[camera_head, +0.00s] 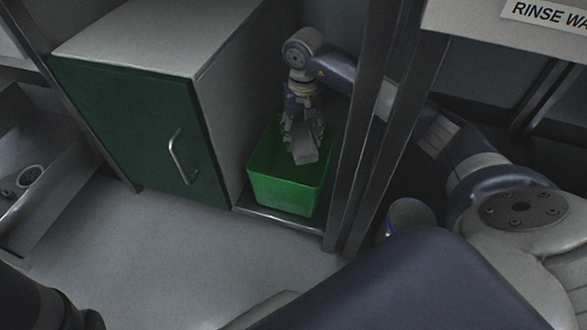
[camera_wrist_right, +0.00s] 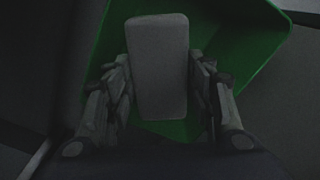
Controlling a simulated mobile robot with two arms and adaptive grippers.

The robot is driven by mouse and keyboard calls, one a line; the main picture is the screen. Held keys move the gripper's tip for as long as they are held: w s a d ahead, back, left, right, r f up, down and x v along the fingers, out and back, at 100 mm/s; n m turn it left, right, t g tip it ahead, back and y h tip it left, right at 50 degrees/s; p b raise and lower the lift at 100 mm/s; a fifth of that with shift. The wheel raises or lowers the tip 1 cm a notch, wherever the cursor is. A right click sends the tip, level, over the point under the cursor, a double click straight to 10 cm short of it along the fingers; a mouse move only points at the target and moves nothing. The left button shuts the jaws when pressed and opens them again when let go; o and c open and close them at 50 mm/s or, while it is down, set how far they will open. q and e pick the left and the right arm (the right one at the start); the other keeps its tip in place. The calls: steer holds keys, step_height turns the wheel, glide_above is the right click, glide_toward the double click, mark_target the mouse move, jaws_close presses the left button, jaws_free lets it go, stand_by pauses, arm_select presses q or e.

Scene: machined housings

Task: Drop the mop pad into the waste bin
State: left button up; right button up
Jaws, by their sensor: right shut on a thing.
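The mop pad (camera_head: 305,151) is a grey rounded rectangular block. It also shows in the right wrist view (camera_wrist_right: 158,66), between the two fingers. My right gripper (camera_head: 301,136) is shut on the mop pad, with the fingers pointing down. The waste bin (camera_head: 283,189) is an open green box on a low shelf. The pad and fingertips are over the bin's opening, at about its rim level or a little lower. The bin's green inside (camera_wrist_right: 240,40) surrounds the pad in the wrist view. The bin's floor is mostly hidden. My left gripper is not in view.
A cabinet with a dark green door (camera_head: 135,125) and a bar handle stands left of the bin. A metal post (camera_head: 366,150) stands close to the bin's right. A grey sink or trough (camera_head: 50,170) is at the far left. The floor (camera_head: 190,250) in front is clear.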

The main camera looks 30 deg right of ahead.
steer(key=o, duration=1)
steer(key=shift+o, duration=0.2)
step_height(320, 180, up, 12)
